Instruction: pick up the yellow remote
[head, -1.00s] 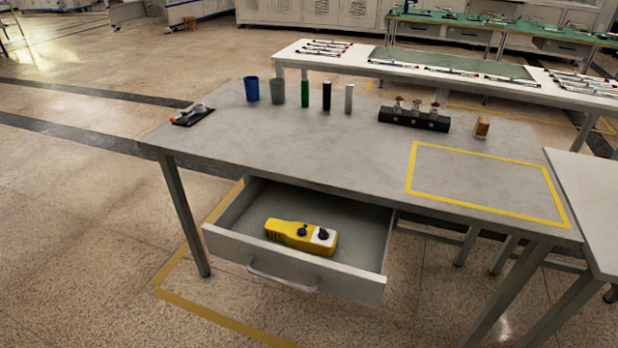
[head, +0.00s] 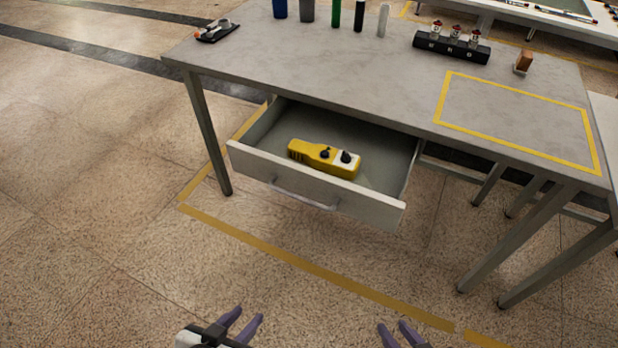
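The yellow remote (head: 312,154) lies in the open drawer (head: 385,170) under the grey table. It has a white end patch and dark knobs. My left gripper (head: 246,318) is at the bottom of the head view, in front of and below the drawer, with its two purple fingers apart and nothing between them. My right gripper (head: 396,328) is at the bottom edge to the right, also with its fingers apart and empty. Both grippers are well clear of the remote.
The drawer's front panel and handle (head: 303,196) face me. The grey tabletop (head: 330,70) overhangs the drawer's back. On it stand several cylinders, a black block with red-topped valves (head: 452,46) and a small brown block (head: 523,62). The floor before the drawer is clear.

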